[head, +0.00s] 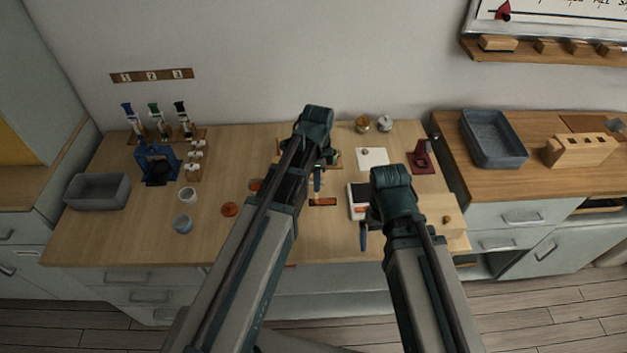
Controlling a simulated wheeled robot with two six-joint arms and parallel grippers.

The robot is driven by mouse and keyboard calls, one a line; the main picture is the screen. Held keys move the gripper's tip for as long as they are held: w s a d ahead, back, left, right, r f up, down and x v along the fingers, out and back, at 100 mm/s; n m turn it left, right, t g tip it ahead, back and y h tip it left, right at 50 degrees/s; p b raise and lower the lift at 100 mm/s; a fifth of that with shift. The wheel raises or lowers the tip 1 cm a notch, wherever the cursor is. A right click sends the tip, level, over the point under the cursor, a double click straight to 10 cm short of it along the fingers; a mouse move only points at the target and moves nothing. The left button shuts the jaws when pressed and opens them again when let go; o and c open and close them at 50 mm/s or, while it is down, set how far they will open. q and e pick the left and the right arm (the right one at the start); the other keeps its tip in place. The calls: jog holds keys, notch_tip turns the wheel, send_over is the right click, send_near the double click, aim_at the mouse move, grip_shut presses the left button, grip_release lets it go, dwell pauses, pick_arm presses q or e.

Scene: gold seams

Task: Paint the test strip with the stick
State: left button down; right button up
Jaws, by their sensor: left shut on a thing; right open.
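My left gripper (318,182) is over the middle of the wooden table, pointing down. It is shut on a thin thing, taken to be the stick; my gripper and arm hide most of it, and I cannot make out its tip. A small dark strip with an orange-red middle (322,202) lies just below that gripper in the picture; it looks like the test strip. I cannot tell whether the stick touches it.
An orange-red disc (229,209), a white cup (188,195) and a blue-grey cup (182,223) stand left of my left arm. A grey bin (97,191) is at the far left. A white sheet (372,158) and dark red stand (421,160) are at the back right.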

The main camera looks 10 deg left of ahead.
pick_arm(q)
jog(key=shift+w+d, duration=0.15)
jog(key=shift+d, duration=0.5)
jog(key=shift+a, duration=0.5)
jog(key=shift+s+a+r, duration=0.1)
jog(key=shift+s+a, duration=0.2)
jog(key=shift+a, duration=0.2)
jog(key=shift+s+a, duration=0.1)
jog(key=shift+a, duration=0.4)
jog(key=shift+a, duration=0.15)
jog(key=shift+s+a, duration=0.2)
jog(key=shift+a, duration=0.1)
